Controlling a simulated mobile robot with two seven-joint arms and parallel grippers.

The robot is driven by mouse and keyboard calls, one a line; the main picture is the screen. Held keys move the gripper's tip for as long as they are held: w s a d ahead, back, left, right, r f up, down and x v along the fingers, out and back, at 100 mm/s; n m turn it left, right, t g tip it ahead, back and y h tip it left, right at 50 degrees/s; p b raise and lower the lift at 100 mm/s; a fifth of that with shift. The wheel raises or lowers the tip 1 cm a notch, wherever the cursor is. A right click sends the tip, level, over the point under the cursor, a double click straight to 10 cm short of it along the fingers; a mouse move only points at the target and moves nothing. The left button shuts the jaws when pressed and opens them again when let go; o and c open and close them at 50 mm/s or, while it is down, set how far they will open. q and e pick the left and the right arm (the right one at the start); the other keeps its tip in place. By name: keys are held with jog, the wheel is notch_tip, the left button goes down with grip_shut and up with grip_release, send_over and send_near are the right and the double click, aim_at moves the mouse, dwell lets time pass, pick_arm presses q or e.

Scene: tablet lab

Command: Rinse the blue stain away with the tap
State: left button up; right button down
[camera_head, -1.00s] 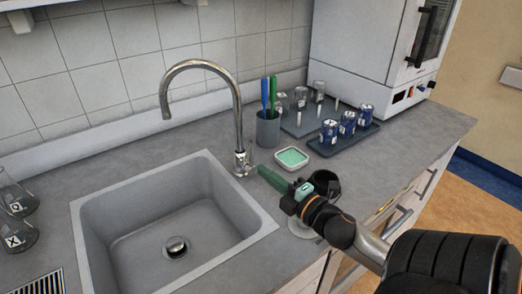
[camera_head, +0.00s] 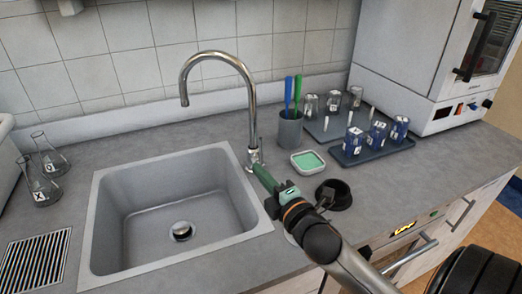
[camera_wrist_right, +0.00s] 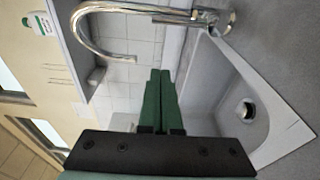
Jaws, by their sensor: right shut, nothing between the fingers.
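The chrome tap (camera_head: 246,85) has a tall curved neck and stands behind the right rear corner of the sink (camera_head: 262,222). No water shows from its spout. My right gripper (camera_head: 258,172), with green fingers, is shut and empty, its tips close to the tap's base and small lever. I cannot tell whether they touch. In the right wrist view the shut fingers (camera_wrist_right: 157,85) point past the tap neck (camera_wrist_right: 140,8) toward the tiled wall. No blue stain can be made out in the sink basin; the drain (camera_head: 182,231) is clear. My left gripper is not in view.
A cup with brushes (camera_head: 290,130), a green sponge dish (camera_head: 308,161) and a tray of labelled jars (camera_head: 368,153) stand right of the tap. A round black item (camera_head: 333,194) lies near my right gripper. Flasks (camera_head: 45,170) stand left of the sink.

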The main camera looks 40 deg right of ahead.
aim_at(260, 154)
jog(key=w+p, duration=0.1)
jog(key=w, duration=0.8)
jog(key=shift+s+d+p, duration=0.15)
jog(key=shift+s+d, duration=0.05)
jog(key=shift+d, duration=0.55)
jog(key=shift+s+d+p, duration=0.15)
jog(key=shift+s+d, duration=0.1)
jog(key=shift+d, duration=0.5)
jog(key=shift+s+d+p, duration=0.15)
jog(key=shift+s+d, duration=0.05)
jog(key=shift+d, duration=0.55)
jog(key=shift+s+d+r+m+p, duration=0.1)
jog(key=shift+d+m+p, duration=0.1)
jog(key=shift+d, duration=0.15)
jog(key=shift+s+d+m+p, duration=0.1)
jog(key=shift+d+m, duration=0.1)
jog(key=shift+d, duration=0.1)
